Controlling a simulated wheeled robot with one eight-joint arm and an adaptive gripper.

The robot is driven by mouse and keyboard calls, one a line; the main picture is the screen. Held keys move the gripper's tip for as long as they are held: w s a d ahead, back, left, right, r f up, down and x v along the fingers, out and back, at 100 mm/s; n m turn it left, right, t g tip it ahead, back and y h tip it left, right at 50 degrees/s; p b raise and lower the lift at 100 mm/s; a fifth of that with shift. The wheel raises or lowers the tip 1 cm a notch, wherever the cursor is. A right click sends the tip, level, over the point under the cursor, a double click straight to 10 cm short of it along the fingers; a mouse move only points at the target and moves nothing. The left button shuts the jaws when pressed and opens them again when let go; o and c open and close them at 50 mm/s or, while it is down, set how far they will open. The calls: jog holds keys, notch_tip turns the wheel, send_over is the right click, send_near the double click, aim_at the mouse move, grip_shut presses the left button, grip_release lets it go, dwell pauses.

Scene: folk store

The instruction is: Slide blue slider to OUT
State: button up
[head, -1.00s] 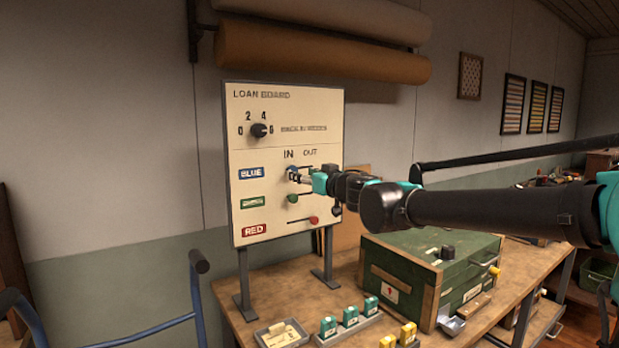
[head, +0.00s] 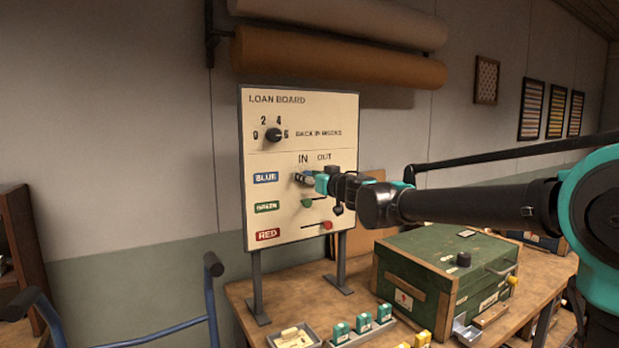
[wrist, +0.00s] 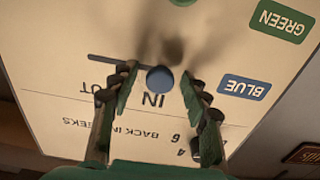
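The loan board (head: 258,140) stands upright, with IN and OUT printed above three slider rows. The blue slider knob (wrist: 160,79) is round and sits at the IN end of its slot, beside the BLUE label (wrist: 244,88). The slot runs from the knob toward OUT (wrist: 100,88), leftward in the upside-down wrist view. My gripper (wrist: 160,82) is open, with one finger on each side of the knob and visible gaps. In the head view my gripper (head: 308,179) is at the blue row and hides the knob.
The green knob (head: 307,202) and red knob (head: 327,225) are below the blue row. A dial (head: 274,135) is above. A green chest (head: 440,265) and small teal and yellow blocks (head: 363,321) stand on the bench. A blue-railed cart is at lower left.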

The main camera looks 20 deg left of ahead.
jog(key=c, duration=0.6)
jog(key=shift+w+d, duration=1.3)
jog(key=shift+w, duration=0.2)
jog(key=shift+w+d, duration=1.3)
jog(key=shift+w, duration=0.2)
jog(key=o, duration=1)
jog(key=v, duration=0.9)
